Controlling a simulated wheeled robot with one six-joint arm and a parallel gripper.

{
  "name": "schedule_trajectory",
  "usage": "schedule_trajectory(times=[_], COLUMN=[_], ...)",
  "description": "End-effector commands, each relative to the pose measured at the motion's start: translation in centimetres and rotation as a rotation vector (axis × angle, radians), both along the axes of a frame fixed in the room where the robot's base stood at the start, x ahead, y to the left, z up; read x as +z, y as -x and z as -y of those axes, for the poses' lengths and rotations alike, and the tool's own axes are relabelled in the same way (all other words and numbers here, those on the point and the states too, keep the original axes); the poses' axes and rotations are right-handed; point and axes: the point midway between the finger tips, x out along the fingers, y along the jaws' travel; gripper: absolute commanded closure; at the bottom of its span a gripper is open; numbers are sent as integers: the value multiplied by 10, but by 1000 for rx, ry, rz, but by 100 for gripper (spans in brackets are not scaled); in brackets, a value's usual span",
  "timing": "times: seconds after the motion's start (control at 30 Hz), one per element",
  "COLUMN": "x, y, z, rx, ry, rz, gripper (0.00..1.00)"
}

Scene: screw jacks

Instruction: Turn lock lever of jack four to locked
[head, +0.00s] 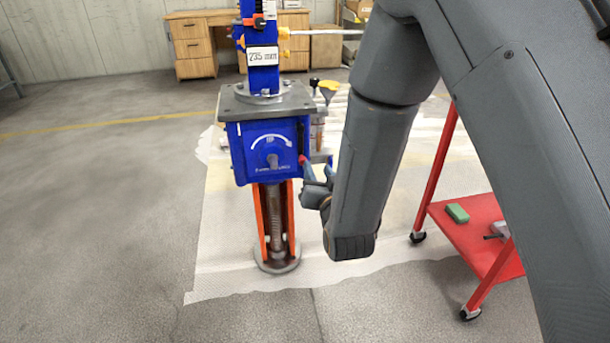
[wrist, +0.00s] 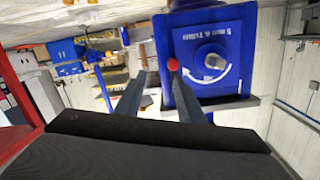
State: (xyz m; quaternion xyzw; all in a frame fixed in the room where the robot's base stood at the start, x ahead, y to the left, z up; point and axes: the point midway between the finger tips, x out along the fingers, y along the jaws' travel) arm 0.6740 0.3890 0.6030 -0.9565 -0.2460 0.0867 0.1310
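A blue screw jack (head: 264,148) stands upright at the middle of the head view, with a white UP arrow on its front and a "235 mm" label above. No jack number is readable. A small red knob (head: 302,160), apparently the lock lever's end, shows at the housing's right side. In the wrist view, where the scene is upside down, the red knob (wrist: 173,65) is by the tip of the right-hand finger. My gripper (wrist: 158,76) has its fingers apart, with a gap between them. The lever's arm is mostly hidden. I cannot tell whether the fingers touch it.
A red cart (head: 465,235) with a green block (head: 457,213) stands at the right. A wooden desk (head: 194,47) is at the back wall. A pale mat (head: 225,250) lies under the jack. Other jack parts stand close behind. The floor at left is clear.

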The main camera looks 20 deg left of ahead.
Motion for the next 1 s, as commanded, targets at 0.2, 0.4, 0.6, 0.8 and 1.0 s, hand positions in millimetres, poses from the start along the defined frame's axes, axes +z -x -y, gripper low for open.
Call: schedule_trajectory(times=[0.2, 0.4, 0.6, 0.8, 1.0], x=[-14, -12, -13, -13, -12], y=[8, -7, -34, -53, -58], z=[-22, -33, -49, -60, -63], rx=[29, 30, 30, 30, 30], ry=[-60, -68, -66, -65, -64], rz=[74, 83, 82, 81, 80], gripper=[65, 65, 65, 65, 65])
